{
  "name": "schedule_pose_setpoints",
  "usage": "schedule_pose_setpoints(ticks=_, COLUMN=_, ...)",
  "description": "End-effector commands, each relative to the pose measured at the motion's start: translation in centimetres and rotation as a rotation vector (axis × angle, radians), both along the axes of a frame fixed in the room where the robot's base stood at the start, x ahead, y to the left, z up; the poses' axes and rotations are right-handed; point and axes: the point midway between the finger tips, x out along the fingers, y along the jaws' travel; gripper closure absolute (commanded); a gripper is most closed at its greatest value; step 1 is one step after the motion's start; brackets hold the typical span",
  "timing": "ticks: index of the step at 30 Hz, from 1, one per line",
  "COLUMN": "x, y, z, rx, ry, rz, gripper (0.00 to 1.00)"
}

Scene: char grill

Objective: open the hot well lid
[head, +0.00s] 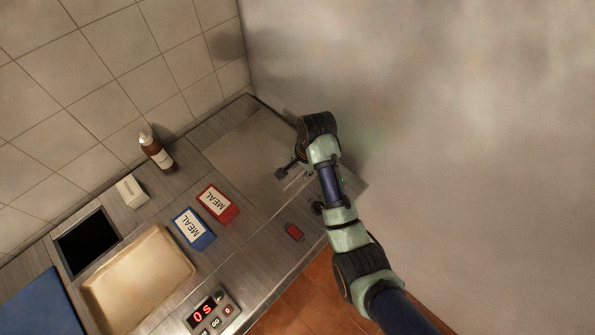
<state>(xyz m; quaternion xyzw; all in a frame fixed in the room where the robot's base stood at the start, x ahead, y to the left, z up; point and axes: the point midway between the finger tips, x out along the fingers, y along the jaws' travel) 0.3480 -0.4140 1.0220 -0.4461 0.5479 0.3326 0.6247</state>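The hot well lid seems to be the flat, pale metal panel (236,150) set in the counter at the back right, lying level with the counter top. I cannot make out a raised edge or gap on it. My arm reaches in from the lower right, and its wrist is over the right side of this panel. My gripper (284,173) shows only as a small dark part at the panel's right front edge, partly hidden by the wrist. Its fingers are too small to tell apart. I cannot tell whether it touches the panel or a handle.
Red (217,203) and blue (193,229) MEAL boxes stand left of my arm. A beige tray (140,278), brown bottle (156,151), small white box (132,191), dark square opening (87,243) and red-digit display (207,309) are further left. A grey wall stands close on the right.

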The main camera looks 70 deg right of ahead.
Motion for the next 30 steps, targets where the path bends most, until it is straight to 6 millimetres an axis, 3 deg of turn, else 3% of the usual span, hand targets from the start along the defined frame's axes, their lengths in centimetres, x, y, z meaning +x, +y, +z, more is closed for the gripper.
schedule_pose_setpoints(ticks=6, x=0.6, y=-0.2, z=-3.3, rx=0.000, ry=0.001, rz=0.002, gripper=0.61)
schedule_pose_setpoints(ticks=16, x=0.8, y=-0.3, z=-4.0, rx=-0.002, ry=-0.001, rz=0.003, gripper=0.61)
schedule_pose_setpoints(ticks=23, x=0.8, y=-0.3, z=-4.0, rx=-0.002, ry=-0.001, rz=0.003, gripper=0.99)
schedule_pose_setpoints(ticks=30, x=0.8, y=-0.3, z=-3.9, rx=-0.002, ry=-0.001, rz=0.003, gripper=1.00)
